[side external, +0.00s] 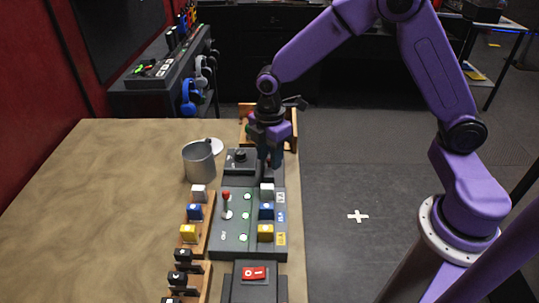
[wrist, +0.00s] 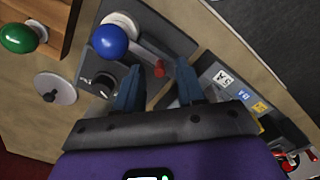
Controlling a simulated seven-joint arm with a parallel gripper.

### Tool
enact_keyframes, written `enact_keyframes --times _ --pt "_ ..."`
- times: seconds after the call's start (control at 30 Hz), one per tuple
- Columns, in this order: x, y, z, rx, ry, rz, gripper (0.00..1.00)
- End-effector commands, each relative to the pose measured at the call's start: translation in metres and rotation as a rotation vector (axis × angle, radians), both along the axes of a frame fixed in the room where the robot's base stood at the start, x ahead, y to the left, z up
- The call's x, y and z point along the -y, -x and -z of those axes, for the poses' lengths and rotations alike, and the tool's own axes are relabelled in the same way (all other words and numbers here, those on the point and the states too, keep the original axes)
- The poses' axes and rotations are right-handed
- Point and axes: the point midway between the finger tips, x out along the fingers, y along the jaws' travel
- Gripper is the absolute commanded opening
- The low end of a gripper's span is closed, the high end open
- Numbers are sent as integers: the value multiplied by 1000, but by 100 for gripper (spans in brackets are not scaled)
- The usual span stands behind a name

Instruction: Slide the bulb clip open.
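A blue bulb (wrist: 108,42) sits on a round white base on a dark panel (wrist: 133,20) in the wrist view. A small red-tipped piece (wrist: 159,68) stands beside it at a dark bar, which may be the bulb clip; I cannot tell how far it is slid. My gripper (wrist: 159,67) is open, with its two blue fingers apart and the red piece appearing between their tips. I cannot tell if they touch it. In the side external view my gripper (side external: 270,158) points down over the far end of the panels and hides the bulb.
A black knob (side external: 240,155) is on the panel. Nearer are a red-topped lever (side external: 226,205), coloured blocks and a red switch (side external: 253,273). A green bulb (wrist: 18,38) is on a wooden holder.

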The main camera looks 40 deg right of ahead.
Motion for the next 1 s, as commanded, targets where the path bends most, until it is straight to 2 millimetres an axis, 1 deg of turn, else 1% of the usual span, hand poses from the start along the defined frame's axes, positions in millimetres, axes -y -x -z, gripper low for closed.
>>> enact_keyframes --times 0.1,0.33,0.37,0.4,0.47,0.5,0.73,1.0 --pt "0 0 4 0 0 0 39" --pt "0 0 5 0 0 1 39" --pt "0 0 4 0 0 0 36" --pt "0 0 4 0 0 0 22" --pt "0 0 4 0 0 0 3" --pt "0 0 4 0 0 0 0" --pt "-2 2 4 0 0 -1 0" --pt "-13 14 4 0 0 -1 0"
